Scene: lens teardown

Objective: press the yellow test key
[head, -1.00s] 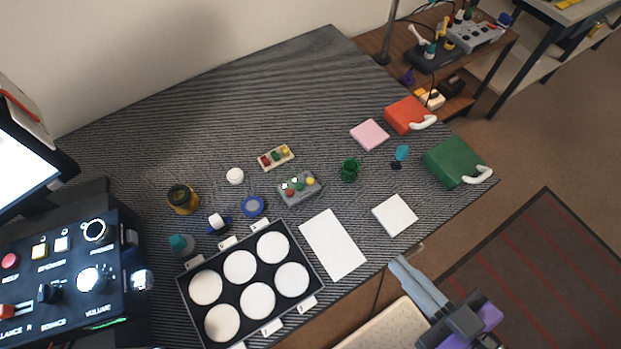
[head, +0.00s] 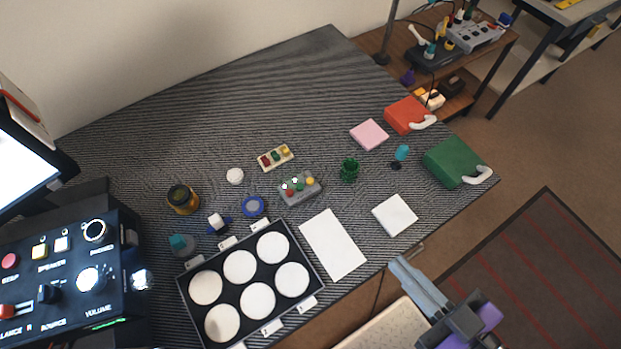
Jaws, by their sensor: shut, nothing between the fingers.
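A small beige block (head: 263,164) lies in the middle of the table with a red, a green and a yellow key in a row. Its yellow key (head: 285,150) is at the right end. Just below it, a grey box (head: 300,196) carries coloured round buttons, with a yellow one (head: 310,181) at its right. I cannot read a label on either. My gripper (head: 399,264) is at the lower right by the table's front edge, shut and empty. It is well apart from both yellow keys, to their lower right.
A black tray (head: 240,303) with white round pads stands at the front. A white sheet (head: 333,245), white square (head: 395,215), green cup (head: 349,170) and pink pad (head: 369,134) lie to the right. A dark console (head: 70,275) fills the left. The back of the table is clear.

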